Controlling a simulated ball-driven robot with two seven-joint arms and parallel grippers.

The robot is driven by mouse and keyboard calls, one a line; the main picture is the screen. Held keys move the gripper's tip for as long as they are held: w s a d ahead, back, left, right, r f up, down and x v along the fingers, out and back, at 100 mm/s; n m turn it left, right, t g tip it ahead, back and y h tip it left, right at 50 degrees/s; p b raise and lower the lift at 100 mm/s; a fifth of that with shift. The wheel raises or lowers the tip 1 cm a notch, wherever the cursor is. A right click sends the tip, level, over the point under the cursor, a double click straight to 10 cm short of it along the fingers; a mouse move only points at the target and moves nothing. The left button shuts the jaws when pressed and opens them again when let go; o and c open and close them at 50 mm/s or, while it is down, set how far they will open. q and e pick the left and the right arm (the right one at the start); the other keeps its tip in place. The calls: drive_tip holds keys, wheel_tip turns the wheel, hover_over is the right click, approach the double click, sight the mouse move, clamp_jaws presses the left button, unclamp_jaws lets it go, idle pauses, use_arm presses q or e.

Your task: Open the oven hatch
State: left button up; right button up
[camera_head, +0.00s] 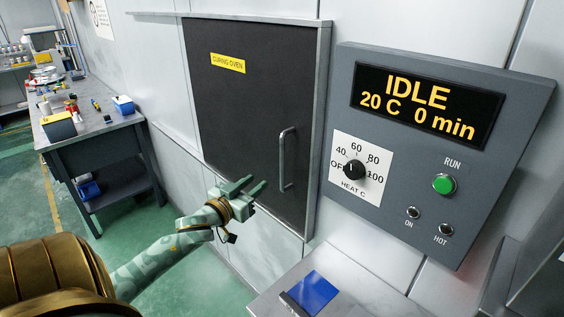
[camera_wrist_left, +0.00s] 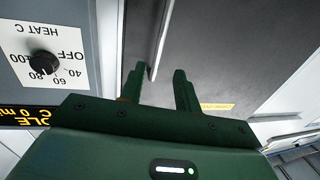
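The oven hatch (camera_head: 240,110) is a dark panel in a light metal frame, with a yellow "CURING OVEN" label (camera_head: 228,63). It looks closed. Its upright silver handle (camera_head: 287,160) is near the right edge. My left gripper (camera_head: 258,182) is open and empty, just left of the handle's lower part in the head view. In the left wrist view, the two fingers (camera_wrist_left: 158,70) stand apart. The handle (camera_wrist_left: 162,40) shows beyond them, its end lined up with the gap. I see no contact, and the exact distance is unclear. My right gripper is out of view.
A grey control panel (camera_head: 350,100) right of the hatch reads IDLE, 20 C, 0 min, with a heat knob (camera_head: 354,170) and green button (camera_head: 444,184). A ledge with a blue pad (camera_head: 313,291) sits below. A workbench (camera_head: 95,127) stands left; green floor between is clear.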

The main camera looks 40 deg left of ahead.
sight(281, 163)
use_arm(q)
drive_tip(key=w, duration=0.4)
drive_tip(key=w+a, duration=0.1)
drive_tip(key=w, duration=0.8)
drive_tip(key=shift+w+a+b, duration=0.25)
drive_tip(key=shift+w+b, duration=0.05)
drive_tip(key=shift+b, duration=0.1)
clamp_jaws()
